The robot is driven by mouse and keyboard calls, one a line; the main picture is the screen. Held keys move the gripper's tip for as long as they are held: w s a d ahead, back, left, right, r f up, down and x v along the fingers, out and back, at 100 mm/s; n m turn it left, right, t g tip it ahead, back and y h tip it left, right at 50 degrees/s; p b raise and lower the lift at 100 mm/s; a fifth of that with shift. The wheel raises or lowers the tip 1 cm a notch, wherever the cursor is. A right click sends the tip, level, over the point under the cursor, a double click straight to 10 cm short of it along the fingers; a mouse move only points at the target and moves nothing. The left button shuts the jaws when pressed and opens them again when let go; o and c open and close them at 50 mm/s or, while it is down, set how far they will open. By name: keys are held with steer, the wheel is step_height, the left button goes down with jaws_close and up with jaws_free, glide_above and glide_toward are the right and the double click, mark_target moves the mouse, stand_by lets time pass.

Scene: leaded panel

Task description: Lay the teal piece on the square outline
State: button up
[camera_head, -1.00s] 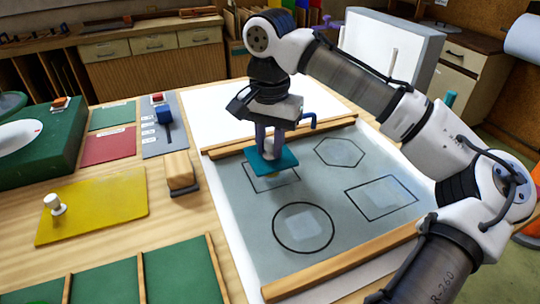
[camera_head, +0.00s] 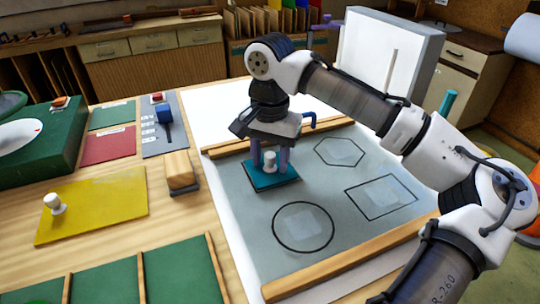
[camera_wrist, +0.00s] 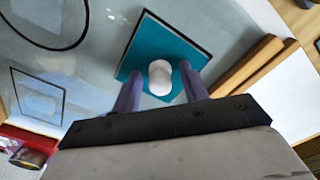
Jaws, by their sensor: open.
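The teal piece (camera_head: 285,180) is a flat square with a white knob (camera_head: 270,161) on top. It lies on the grey panel (camera_head: 235,209) where the square outline was visible earlier, and it now covers most or all of that outline. It also shows in the wrist view (camera_wrist: 146,53), with a thin dark line along its edge. My gripper (camera_head: 271,167) is just above the piece, fingers pointing down. In the wrist view its fingers (camera_wrist: 160,85) stand on either side of the knob, open with gaps beside it.
The panel also bears a circle outline (camera_head: 331,233), a hexagon outline (camera_head: 361,158) and a four-sided outline (camera_head: 414,203). Wooden strips (camera_head: 225,150) edge the panel. A yellow piece with a white knob (camera_head: 100,208) and a wooden block (camera_head: 180,170) stand to the left.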

mark_target(270, 155)
steer(key=shift+r, duration=0.1)
step_height(270, 155, up, 12)
stand_by(0.4)
steer(key=shift+s, duration=0.1)
